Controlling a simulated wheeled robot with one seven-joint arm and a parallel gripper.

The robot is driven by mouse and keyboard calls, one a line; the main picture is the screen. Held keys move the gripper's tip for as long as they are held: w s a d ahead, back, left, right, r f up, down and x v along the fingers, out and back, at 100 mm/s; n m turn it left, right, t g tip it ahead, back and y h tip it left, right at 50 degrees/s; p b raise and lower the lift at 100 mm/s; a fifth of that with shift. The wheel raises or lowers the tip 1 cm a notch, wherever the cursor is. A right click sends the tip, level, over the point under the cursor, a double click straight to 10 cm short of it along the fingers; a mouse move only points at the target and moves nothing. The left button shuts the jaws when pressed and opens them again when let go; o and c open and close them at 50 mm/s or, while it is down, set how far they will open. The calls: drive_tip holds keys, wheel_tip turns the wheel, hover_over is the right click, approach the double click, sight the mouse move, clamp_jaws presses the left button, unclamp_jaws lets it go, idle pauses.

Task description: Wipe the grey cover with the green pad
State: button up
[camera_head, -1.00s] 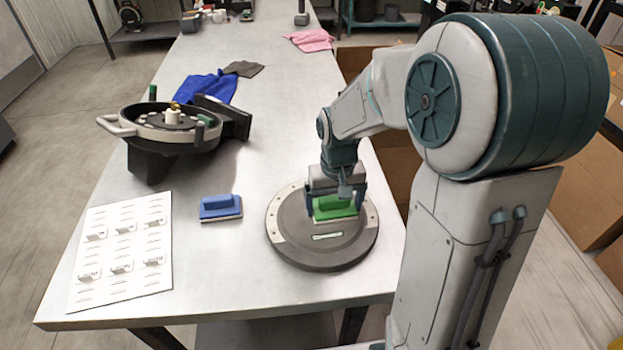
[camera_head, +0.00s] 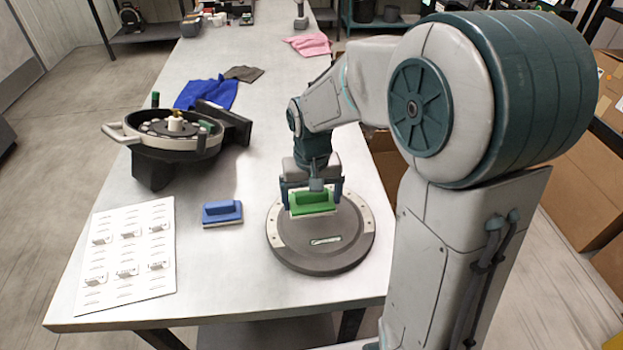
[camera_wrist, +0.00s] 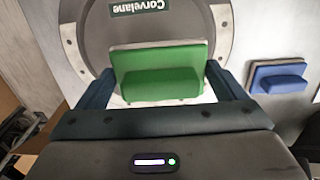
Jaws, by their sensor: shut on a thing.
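The round grey cover (camera_head: 312,262) lies flat on the table, with a light band along parts of its rim and a small label. It also shows in the wrist view (camera_wrist: 88,20), where the label reads "Corvelane". My gripper (camera_head: 311,203) is shut on the green pad (camera_head: 312,205), one finger at each end of it. In the wrist view the green pad (camera_wrist: 160,75) sits between the two fingers. The pad is over the far part of the cover, near its rim. I cannot tell whether its underside touches the cover.
A blue pad (camera_head: 222,213) stands on the table left of the cover. A white sheet with small labelled pieces (camera_head: 125,255) lies at the front left. A black seed meter (camera_head: 165,150) stands behind it. Blue cloth (camera_head: 207,93) lies farther back.

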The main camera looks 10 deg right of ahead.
drive_tip(key=shift+r+p, duration=0.95)
drive_tip(key=shift+r, duration=0.65)
